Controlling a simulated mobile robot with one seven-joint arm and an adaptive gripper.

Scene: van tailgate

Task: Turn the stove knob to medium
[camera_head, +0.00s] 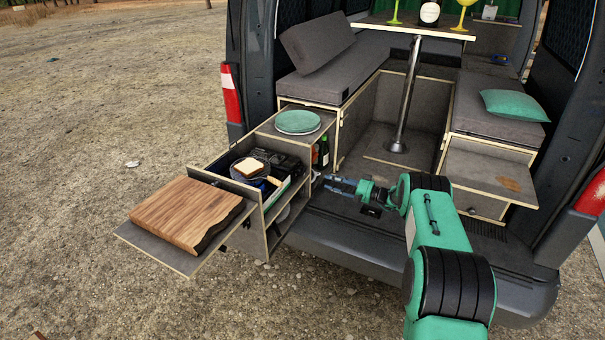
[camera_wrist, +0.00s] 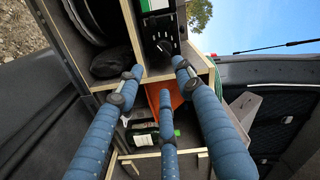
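The stove (camera_head: 286,163) is a dark unit in the pulled-out drawer at the van's rear. Its knob is too small to make out in the head view. In the wrist view, a black knob (camera_wrist: 164,47) shows on the dark front panel at top centre, and its setting cannot be read. My gripper (camera_head: 328,183) is to the right of the cabinet, pointing left at it. In the wrist view, its blue fingers (camera_wrist: 158,80) are spread with nothing between them. The fingertips appear below the knob and apart from it.
A pan with bread (camera_head: 249,168) sits in the drawer. A wooden cutting board (camera_head: 187,211) lies on the front shelf, and a green plate (camera_head: 298,122) on the cabinet top. Bottles (camera_wrist: 142,131) stand in the side compartment. The van floor holds a table leg (camera_head: 408,95).

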